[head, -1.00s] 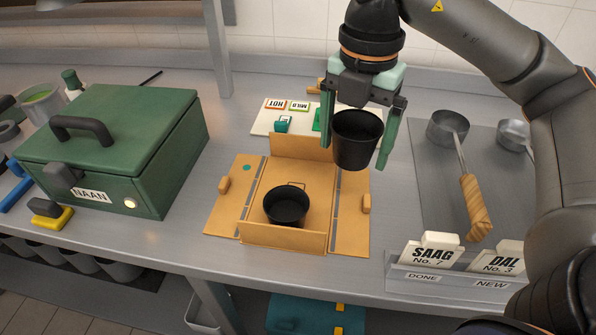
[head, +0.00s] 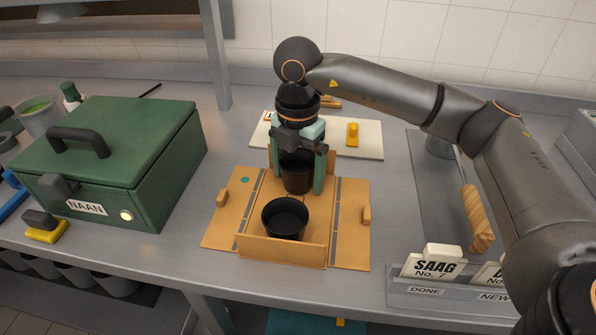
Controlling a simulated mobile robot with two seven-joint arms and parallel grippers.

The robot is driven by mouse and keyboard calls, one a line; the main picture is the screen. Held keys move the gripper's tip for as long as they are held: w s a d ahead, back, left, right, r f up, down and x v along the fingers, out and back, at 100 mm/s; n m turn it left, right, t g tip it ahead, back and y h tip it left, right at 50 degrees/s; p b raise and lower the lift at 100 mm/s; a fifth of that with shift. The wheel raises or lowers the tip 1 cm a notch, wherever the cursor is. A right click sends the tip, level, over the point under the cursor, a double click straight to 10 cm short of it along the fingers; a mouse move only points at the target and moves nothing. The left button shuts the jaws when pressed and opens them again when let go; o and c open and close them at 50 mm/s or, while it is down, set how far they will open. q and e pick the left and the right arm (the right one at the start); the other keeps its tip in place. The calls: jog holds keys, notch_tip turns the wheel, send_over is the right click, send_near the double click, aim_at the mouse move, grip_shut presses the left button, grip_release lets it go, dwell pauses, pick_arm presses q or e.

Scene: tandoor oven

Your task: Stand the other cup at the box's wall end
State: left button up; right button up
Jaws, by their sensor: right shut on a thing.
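An open, unfolded orange-tan box (head: 343,250) lies on the steel counter, with one raised flap at its near end and one at its far end. One black cup (head: 285,219) stands upright inside it near the near flap. My right gripper (head: 298,184) is shut on the other black cup (head: 297,173), upright at the far end of the box, just behind the first cup. I cannot tell whether the held cup touches the box floor. The gripper partly hides the far flap. My left gripper is not in view.
A green NAAN box (head: 120,150) stands at left. A white board (head: 368,140) with a yellow piece lies behind the box. At right are a grey mat (head: 425,200), a wooden-handled ladle (head: 477,220) and a SAAG card holder (head: 440,264).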

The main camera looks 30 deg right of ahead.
jog(key=shift+f, duration=0.1)
jog(key=shift+f, duration=0.15)
jog(key=o, duration=0.9)
notch_tip(320, 180, up, 12)
jog(key=shift+r+p, duration=0.2)
jog(key=shift+p, duration=0.4)
